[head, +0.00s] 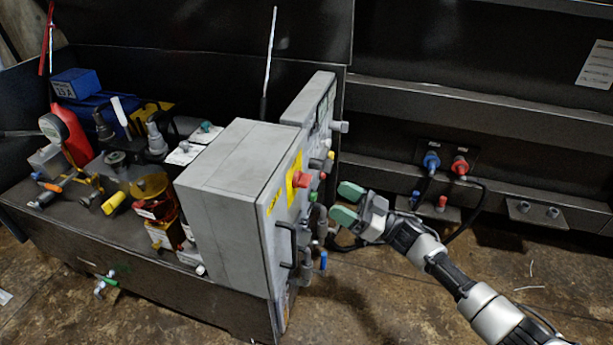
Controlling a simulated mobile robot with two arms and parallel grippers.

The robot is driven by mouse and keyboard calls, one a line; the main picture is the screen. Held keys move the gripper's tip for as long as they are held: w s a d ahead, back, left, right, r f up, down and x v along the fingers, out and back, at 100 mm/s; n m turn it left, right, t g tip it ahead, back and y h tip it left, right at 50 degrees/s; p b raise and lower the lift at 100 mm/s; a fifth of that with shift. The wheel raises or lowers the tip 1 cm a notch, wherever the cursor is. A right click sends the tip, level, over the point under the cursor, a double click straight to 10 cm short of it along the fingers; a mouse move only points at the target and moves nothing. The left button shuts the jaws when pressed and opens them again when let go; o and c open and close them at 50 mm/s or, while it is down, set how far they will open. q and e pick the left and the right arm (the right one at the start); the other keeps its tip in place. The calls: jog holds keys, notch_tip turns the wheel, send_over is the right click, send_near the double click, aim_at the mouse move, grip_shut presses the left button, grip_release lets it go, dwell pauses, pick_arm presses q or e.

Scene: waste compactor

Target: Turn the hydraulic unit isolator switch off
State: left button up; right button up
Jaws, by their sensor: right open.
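A grey control box (225,185) stands on the hydraulic unit, its front panel facing right and seen at a steep angle. A red switch (301,180) on a yellow plate (293,178) sticks out from this panel and looks like the isolator switch; its turned position cannot be made out. My right gripper (347,203) has green fingertips and is open and empty. It is to the right of the panel and a little lower than the red switch in the picture, with a visible gap between them. My left gripper is not in view.
Smaller knobs and buttons (328,164) sit near the switch. A black handle (287,245) and a blue-handled valve (323,261) are lower down. Blue and red hose couplings (431,161) with black hoses are behind my right arm. The floor (400,310) at front right is mostly clear.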

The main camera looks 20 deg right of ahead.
aim_at(309, 184)
jog(key=x, duration=0.8)
jog(key=shift+w+a+r, duration=0.1)
jog(key=shift+a+r, duration=0.1)
jog(key=shift+a, duration=0.05)
jog(key=c, duration=0.9)
